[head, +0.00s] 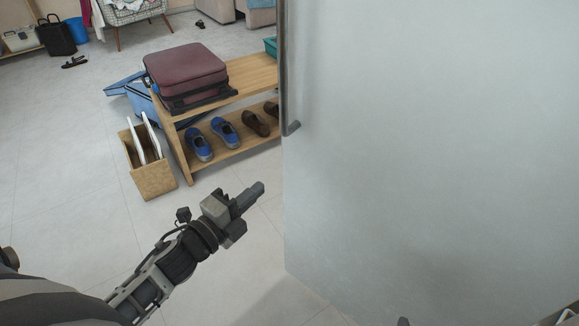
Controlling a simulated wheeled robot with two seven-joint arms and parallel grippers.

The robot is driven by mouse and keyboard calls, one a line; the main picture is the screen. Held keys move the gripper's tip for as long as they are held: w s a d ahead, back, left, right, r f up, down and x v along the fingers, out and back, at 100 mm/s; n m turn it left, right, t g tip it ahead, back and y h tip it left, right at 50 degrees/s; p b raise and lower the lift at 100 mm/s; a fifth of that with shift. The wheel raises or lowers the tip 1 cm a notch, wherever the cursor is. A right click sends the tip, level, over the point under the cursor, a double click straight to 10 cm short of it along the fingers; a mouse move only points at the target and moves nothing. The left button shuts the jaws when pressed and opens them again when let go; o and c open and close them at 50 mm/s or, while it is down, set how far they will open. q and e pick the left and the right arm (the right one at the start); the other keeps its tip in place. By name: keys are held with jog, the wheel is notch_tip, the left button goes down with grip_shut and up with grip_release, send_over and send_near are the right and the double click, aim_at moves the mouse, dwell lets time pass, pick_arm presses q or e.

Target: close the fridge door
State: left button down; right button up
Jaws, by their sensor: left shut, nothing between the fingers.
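The fridge door (430,140) is a large, pale grey flat panel that fills the right half of the head view. My left gripper (258,190) is shut and empty, to the left of the door's edge and below the handle, apart from the door in the picture. I cannot make out my right gripper.
A wooden shoe bench (245,75) carries a maroon suitcase (186,72), with blue shoes (225,132) and brown shoes below. A wooden box (153,180) holding white panels stands beside it. The tiled floor (60,200) on the left is clear. A small dark tip shows at the bottom edge, unidentifiable.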

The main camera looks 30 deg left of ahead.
aim_at(298, 155)
pick_arm(q)
jog(key=x, duration=1.1)
jog(key=shift+w, duration=0.35)
